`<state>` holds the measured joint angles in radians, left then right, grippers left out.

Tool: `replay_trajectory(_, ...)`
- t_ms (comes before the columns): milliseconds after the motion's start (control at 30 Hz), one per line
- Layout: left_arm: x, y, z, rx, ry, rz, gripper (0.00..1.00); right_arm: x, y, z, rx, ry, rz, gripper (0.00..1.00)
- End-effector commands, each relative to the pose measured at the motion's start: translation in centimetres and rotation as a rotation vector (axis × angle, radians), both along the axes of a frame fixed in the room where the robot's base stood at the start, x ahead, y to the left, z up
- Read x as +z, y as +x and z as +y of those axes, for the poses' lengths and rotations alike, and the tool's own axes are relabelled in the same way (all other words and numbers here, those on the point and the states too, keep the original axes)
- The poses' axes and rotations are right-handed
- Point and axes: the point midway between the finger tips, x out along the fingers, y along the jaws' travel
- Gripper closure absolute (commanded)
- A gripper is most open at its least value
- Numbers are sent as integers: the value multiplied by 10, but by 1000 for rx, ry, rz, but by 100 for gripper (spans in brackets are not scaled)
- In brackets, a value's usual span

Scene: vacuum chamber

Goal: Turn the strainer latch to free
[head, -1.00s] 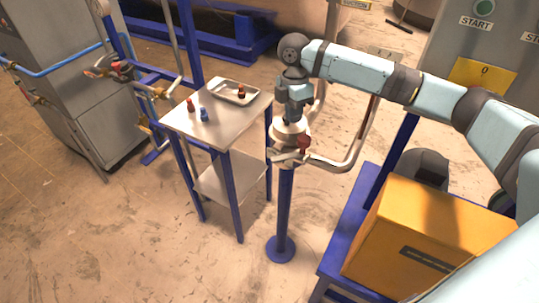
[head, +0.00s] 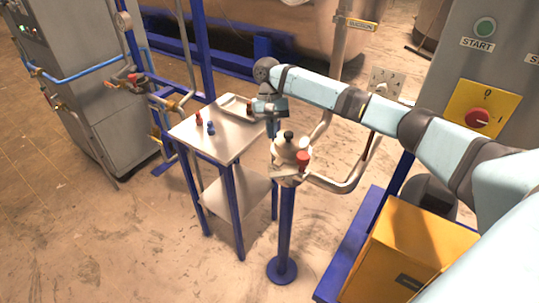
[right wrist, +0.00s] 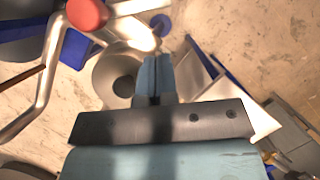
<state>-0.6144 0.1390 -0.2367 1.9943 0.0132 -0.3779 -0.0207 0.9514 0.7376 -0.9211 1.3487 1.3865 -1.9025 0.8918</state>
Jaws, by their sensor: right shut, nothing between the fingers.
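I cannot tell which part is the latch. My right gripper (head: 264,107) is shut and empty, just above and to the left of the strainer, apart from it. In the right wrist view its closed fingers (right wrist: 157,68) lie in front of the strainer's round top (right wrist: 112,72), and the red knob (right wrist: 87,14) is at the upper left. My left gripper is not in view.
A steel trolley (head: 228,139) with small red and blue items and a tray stands left of the strainer. Bent pipes (head: 345,186) run to its right. A yellow box (head: 405,245) and a grey control cabinet (head: 455,80) stand at the right.

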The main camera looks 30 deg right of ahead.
Motion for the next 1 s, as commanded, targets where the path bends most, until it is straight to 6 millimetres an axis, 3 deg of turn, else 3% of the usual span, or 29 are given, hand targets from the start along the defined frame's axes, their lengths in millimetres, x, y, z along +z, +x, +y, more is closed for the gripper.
replay_trajectory(533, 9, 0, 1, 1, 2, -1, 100, -78, -30, 12, 1, -1, 3, 100)
replay_trajectory(700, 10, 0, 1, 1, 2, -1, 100, -89, -34, 13, 0, -1, 0, 100)
replay_trajectory(1000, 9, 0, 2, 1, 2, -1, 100, -91, -34, 14, 1, -1, 0, 100)
